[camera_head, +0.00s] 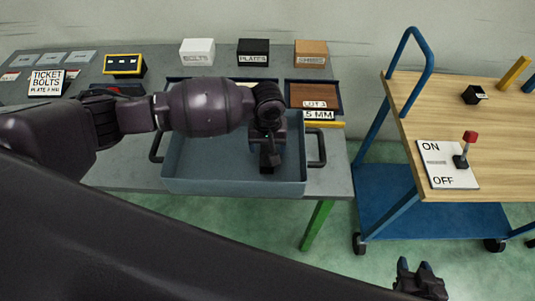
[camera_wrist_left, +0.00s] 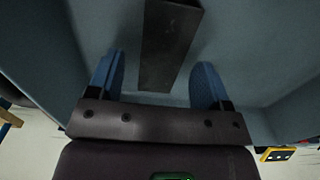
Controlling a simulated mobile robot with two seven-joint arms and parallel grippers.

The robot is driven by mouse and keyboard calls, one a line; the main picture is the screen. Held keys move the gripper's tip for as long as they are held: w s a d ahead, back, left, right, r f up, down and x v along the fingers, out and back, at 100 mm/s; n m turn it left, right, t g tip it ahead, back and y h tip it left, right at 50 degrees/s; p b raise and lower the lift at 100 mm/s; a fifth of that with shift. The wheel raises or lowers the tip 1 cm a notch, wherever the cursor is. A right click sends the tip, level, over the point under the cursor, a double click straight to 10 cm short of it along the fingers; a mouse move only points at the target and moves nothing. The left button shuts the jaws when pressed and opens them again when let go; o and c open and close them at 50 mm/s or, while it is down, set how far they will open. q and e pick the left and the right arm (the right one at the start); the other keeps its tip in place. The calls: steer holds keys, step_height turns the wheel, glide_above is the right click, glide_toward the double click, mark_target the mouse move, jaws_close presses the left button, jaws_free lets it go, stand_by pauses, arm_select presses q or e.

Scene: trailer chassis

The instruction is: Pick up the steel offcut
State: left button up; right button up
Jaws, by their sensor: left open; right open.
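The steel offcut, a dark flat-sided bar (camera_wrist_left: 170,42), shows in the left wrist view inside the blue-grey bin (camera_head: 235,187). My left gripper (camera_head: 268,155) reaches down into the bin in the head view. In the left wrist view its two blue fingers (camera_wrist_left: 160,68) are open, one on each side of the bar's near end, with gaps to the bar. In the head view my arm and gripper hide the bar, or it cannot be told from the dark gripper. My right gripper (camera_head: 421,278) is open and empty, low at the bottom right, over the floor.
The bin has raised walls and dark side handles (camera_head: 317,149). Behind it are a brown-based tray (camera_head: 313,95), and white, black and brown boxes (camera_head: 253,52). A blue cart (camera_head: 455,110) with an ON/OFF switch panel (camera_head: 440,165) stands right.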

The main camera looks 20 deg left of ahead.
mark_target(267, 149)
arm_select(q)
steer(key=shift+f, duration=1.55)
steer(key=c, duration=1.1)
steer(key=shift+r, duration=0.1)
